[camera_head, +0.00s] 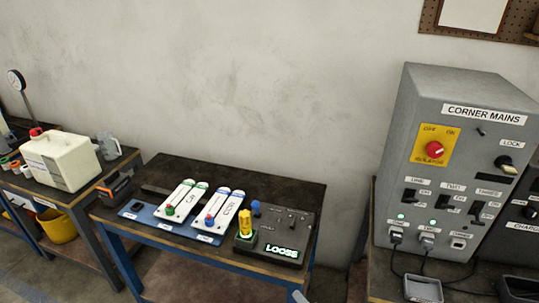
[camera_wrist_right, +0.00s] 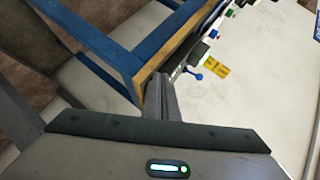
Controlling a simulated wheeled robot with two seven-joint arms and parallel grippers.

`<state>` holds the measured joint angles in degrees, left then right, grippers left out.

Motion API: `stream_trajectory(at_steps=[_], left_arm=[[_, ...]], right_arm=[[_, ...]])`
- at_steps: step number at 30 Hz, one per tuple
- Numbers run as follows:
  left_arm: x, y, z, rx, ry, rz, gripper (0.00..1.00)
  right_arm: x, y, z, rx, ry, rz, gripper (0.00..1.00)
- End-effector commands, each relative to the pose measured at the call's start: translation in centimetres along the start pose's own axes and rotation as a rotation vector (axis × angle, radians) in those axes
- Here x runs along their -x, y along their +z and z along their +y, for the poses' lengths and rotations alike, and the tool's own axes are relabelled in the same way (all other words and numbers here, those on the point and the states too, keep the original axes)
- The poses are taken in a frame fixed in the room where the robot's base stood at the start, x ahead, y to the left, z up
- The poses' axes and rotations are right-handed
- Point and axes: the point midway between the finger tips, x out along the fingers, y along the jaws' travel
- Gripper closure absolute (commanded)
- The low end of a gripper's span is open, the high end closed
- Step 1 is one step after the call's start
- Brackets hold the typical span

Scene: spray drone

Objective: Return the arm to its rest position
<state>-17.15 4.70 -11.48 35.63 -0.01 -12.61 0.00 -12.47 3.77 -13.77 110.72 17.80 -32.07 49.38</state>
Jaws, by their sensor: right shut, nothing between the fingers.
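My right gripper (camera_head: 298,297) barely shows in the head view, as a small grey tip at the bottom edge, in front of the blue-framed bench (camera_head: 190,258). In the right wrist view its fingers (camera_wrist_right: 161,82) are together with nothing between them, close to the bench's wooden edge (camera_wrist_right: 147,84). I cannot tell whether they touch it. My left gripper is in neither view.
On the bench stand a dark box marked LOOSE (camera_head: 278,236) with a yellow part (camera_head: 245,224), and two white slider panels (camera_head: 219,211). A grey CORNER MAINS cabinet (camera_head: 462,155) stands right. A cream jerrycan (camera_head: 60,160) stands left.

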Motion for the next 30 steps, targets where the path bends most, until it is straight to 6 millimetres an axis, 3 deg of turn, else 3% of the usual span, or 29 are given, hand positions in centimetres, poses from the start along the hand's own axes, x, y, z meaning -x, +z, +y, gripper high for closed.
stream_trajectory(at_steps=[5,12,21,30], left_arm=[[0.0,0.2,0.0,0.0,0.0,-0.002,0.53],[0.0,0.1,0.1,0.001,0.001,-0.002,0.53],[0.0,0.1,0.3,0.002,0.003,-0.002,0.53],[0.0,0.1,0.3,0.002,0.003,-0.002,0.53]], right_arm=[[5.5,1.9,4.1,0.27,0.187,-0.109,1.0],[14.7,3.3,9.2,0.621,0.434,-0.312,1.0],[22.1,3.8,12.0,0.822,0.585,-0.49,1.0],[27.3,3.9,13.2,0.93,0.672,-0.618,1.0]])
